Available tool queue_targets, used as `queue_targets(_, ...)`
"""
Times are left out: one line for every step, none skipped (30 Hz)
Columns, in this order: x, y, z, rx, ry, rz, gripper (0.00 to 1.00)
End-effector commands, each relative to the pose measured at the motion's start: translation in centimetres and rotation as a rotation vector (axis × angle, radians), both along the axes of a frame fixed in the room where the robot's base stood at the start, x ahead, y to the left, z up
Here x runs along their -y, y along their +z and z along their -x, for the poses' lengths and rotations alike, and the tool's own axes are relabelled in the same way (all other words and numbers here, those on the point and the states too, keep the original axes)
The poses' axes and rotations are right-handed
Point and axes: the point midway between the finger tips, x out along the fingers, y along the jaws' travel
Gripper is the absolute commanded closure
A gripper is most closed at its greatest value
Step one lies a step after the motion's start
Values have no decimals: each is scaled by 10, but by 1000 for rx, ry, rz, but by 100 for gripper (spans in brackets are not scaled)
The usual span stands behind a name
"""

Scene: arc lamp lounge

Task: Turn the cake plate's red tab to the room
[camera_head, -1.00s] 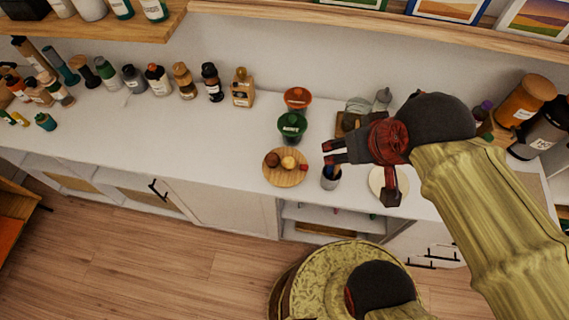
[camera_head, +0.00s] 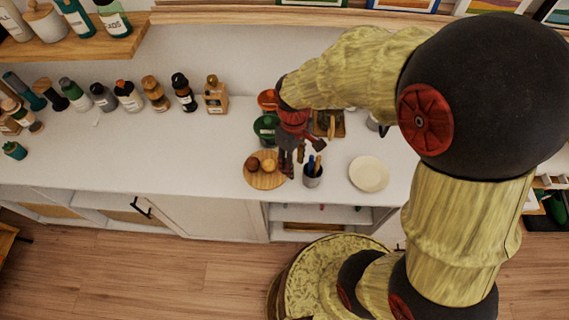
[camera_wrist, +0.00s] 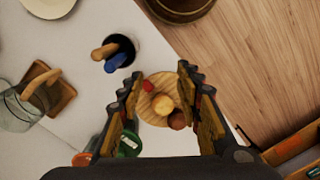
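The cake plate (camera_head: 262,185) is a round wooden board on the white counter near its front edge. It carries a brown cake (camera_head: 251,164) and a yellow one (camera_head: 268,165). In the wrist view the plate (camera_wrist: 162,82) lies between my fingers, apparently below them. Its red tab (camera_wrist: 148,86) is at the side towards the pen cup, close to my left-hand finger; in the head view my gripper hides it. My gripper (camera_head: 291,172) is open, pointing down over the plate's right side; it also shows in the wrist view (camera_wrist: 159,74). I cannot tell whether a finger touches the tab.
A pen cup (camera_head: 312,176) stands just right of my gripper, with a pale round plate (camera_head: 369,174) farther right. Bottles line the back left. The counter left of the cake plate is clear.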

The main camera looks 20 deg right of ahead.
Motion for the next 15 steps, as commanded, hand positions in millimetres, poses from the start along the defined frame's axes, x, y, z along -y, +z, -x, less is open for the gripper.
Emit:
queue_targets(-2, -20, -9, -21, 85, -5, 65)
queue_targets(-3, -27, -14, -24, 140, -9, 65)
queue_targets(-4, -36, -22, -22, 209, -15, 65)
queue_targets(-5, -40, -27, -17, 260, -18, 65)
queue_targets(-5, -43, -33, -10, 308, -21, 65)
queue_targets(-6, -44, -41, 6, 369, -25, 65)
queue_targets(-6, -42, -48, 22, 413, -26, 65)
queue_targets(-7, -40, -53, 35, 453, -26, 65)
queue_targets(-7, -37, -59, 49, 505, -27, 65)
queue_targets(-8, -37, -62, 56, 538, -27, 65)
queue_targets(-8, -37, -63, 60, 568, -27, 65)
queue_targets(-8, -37, -63, 63, 602, -28, 65)
queue_targets(-8, -37, -64, 64, 623, -28, 65)
queue_targets(-8, -37, -64, 66, 639, -28, 65)
queue_targets(-8, -38, -64, 66, 654, -29, 65)
